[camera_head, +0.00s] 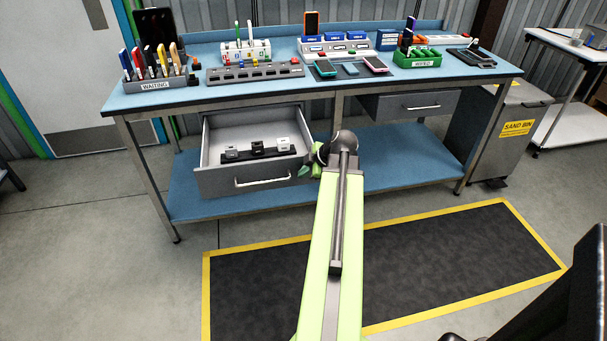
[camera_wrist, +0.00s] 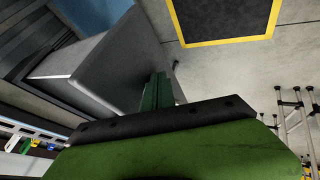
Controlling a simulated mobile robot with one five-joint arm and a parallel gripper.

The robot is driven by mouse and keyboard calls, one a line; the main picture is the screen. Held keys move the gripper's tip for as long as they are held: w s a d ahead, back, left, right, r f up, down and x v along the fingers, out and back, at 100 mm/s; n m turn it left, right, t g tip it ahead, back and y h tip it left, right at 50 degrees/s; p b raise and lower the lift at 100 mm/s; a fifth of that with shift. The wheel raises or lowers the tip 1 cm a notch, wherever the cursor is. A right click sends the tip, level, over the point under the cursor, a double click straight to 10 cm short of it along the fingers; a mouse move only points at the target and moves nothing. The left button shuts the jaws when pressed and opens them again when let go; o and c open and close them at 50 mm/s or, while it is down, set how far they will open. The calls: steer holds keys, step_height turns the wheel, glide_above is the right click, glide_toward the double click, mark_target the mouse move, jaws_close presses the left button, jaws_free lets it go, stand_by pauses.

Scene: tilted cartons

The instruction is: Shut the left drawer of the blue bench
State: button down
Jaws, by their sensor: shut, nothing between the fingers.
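The left drawer (camera_head: 220,183) of the blue bench (camera_head: 160,101) stands pulled open. Its grey front has a light bar handle (camera_head: 262,181), and a dark strip with several small blocks lies inside. My gripper (camera_head: 305,171) is at the right end of the drawer front, its green fingers shut and empty. In the wrist view the fingers (camera_wrist: 157,91) point at a large grey panel, which looks like the drawer (camera_wrist: 125,58). I cannot tell whether they touch it. My forearm hides part of the bench behind it.
The right drawer (camera_head: 420,106) looks shut. A blue lower shelf (camera_head: 400,160) runs under both drawers. Racks, phones and trays stand on the bench top. A grey sand bin (camera_head: 500,130) is at the right. A black mat with yellow edging (camera_head: 260,280) covers the floor in front.

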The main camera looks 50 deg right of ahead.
steer(key=w+d, duration=0.6)
steer(key=w, duration=0.1)
steer(key=w+d, duration=0.7)
steer(key=w, duration=0.1)
steer(key=w+d, duration=0.6)
steer(key=w, duration=0.2)
steer(key=shift+w+d, duration=0.2)
steer(key=shift+w, duration=0.05)
